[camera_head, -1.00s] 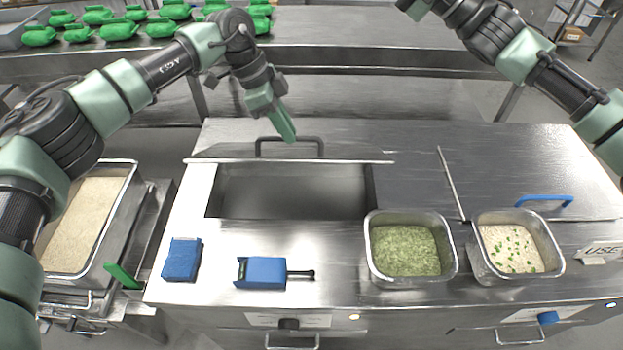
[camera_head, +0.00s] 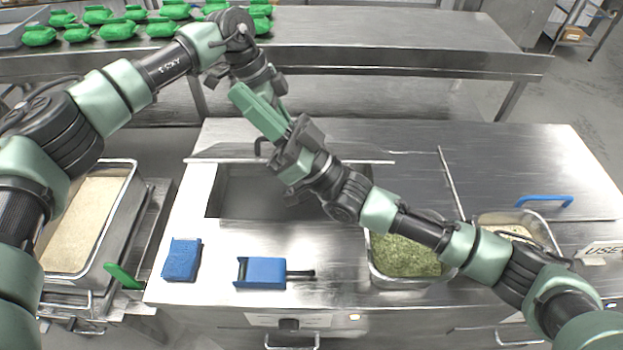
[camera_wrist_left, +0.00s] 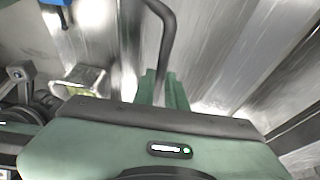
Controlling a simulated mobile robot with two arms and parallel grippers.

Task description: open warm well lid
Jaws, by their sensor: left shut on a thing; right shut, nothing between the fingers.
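The warm well lid (camera_head: 360,151) is a flat steel panel with a dark bar handle (camera_head: 258,146). It lies behind the well opening (camera_head: 235,185), which shows an uncovered dark interior. In the left wrist view, the green fingers of my left gripper (camera_wrist_left: 162,86) are shut on the dark handle (camera_wrist_left: 167,40).
A blue block (camera_head: 182,260) and a blue scoop (camera_head: 262,272) lie on the front counter. A green-filled pan (camera_head: 400,258) and another pan (camera_head: 540,228) are partly covered by my right arm. A blue handle (camera_head: 543,199) is at right. A rice tray (camera_head: 128,185) stands at left.

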